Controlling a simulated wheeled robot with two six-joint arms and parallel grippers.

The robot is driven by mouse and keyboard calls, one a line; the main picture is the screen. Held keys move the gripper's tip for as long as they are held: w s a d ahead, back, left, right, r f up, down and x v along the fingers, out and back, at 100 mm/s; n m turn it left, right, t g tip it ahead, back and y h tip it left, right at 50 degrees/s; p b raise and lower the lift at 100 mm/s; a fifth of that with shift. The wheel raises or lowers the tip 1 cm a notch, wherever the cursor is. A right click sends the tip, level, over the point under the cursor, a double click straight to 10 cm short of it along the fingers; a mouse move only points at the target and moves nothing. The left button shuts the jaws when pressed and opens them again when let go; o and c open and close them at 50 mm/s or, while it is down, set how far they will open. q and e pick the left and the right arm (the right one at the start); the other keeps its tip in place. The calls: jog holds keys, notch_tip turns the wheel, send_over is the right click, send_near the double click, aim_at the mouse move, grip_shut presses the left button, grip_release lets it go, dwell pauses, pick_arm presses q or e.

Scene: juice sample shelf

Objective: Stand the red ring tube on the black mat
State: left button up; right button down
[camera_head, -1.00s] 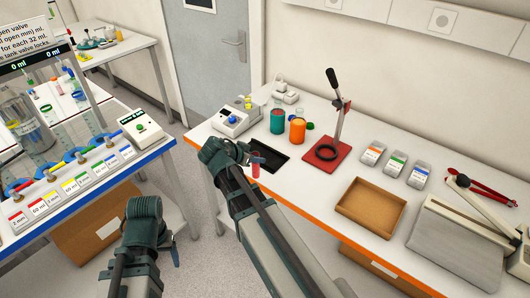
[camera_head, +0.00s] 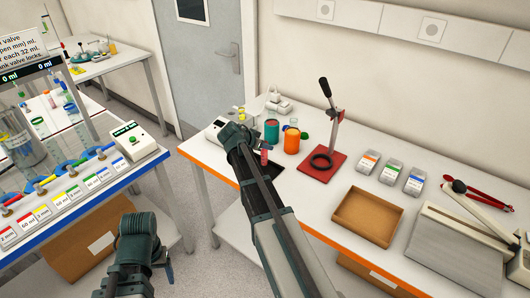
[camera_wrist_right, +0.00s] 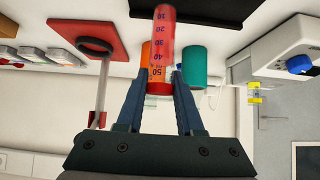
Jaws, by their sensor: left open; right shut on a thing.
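The red ring tube (camera_head: 265,155) is a clear tube with reddish contents. In the right wrist view the tube (camera_wrist_right: 163,45) shows printed volume marks and a red band near the jaws. My right gripper (camera_wrist_right: 158,88) is shut on it; in the head view this gripper (camera_head: 254,143) is at the mat's back left. The black mat (camera_head: 272,172) lies on the orange-edged table, partly hidden by my right arm. The tube appears upright by the mat; I cannot tell whether its bottom touches. My left gripper (camera_head: 167,268) is open and empty, low in front, away from the table.
A teal cup (camera_head: 272,131) and an orange cup (camera_head: 292,141) stand just behind the mat. A red-based press stand (camera_head: 322,163) is to the right. A white device (camera_head: 216,130) is at the left end. A wooden tray (camera_head: 368,217) lies further right.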

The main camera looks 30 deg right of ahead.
aim_at(265, 152)
jog(key=shift+w+d+f+b, duration=0.15)
jog(key=shift+d+f+b, duration=0.05)
jog(key=shift+f+b, duration=0.75)
jog(key=shift+w+d+f+b, duration=0.1)
jog(key=shift+d+f+b, duration=0.05)
jog(key=shift+f+b, duration=0.7)
jog(key=shift+f, duration=0.1)
jog(key=shift+f, duration=0.15)
jog(key=c, duration=0.5)
grip_release()
jog(key=shift+c, duration=0.2)
jog(key=shift+r, duration=0.2)
